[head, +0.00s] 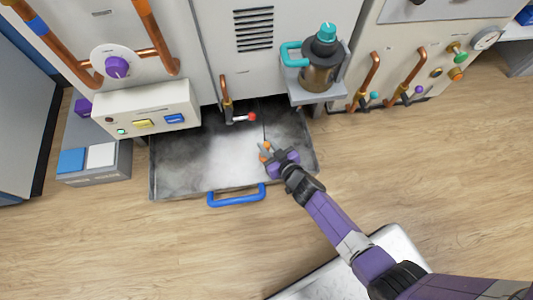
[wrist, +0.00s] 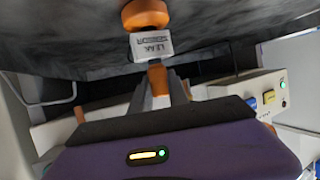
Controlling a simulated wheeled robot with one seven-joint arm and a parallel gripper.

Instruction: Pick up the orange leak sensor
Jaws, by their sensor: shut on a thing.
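The orange leak sensor (wrist: 146,14) has an orange round end, a white body with a "LEAK" label and an orange stem. My gripper (wrist: 157,88) is shut on the stem, with a grey finger on each side. In the head view small orange parts of the sensor (head: 266,146) show at the tips of my gripper (head: 268,153), over the right part of the metal tray. A thin dark line runs up from there, perhaps its cable. I cannot tell whether the sensor still touches the tray.
The grey metal tray (head: 185,165) with a blue handle (head: 237,196) sticks out below the cabinet. A copper tap with a red knob (head: 251,117) hangs over it. A shelf with a teal-handled pot (head: 318,75) is close by on the right. Open wooden floor lies in front.

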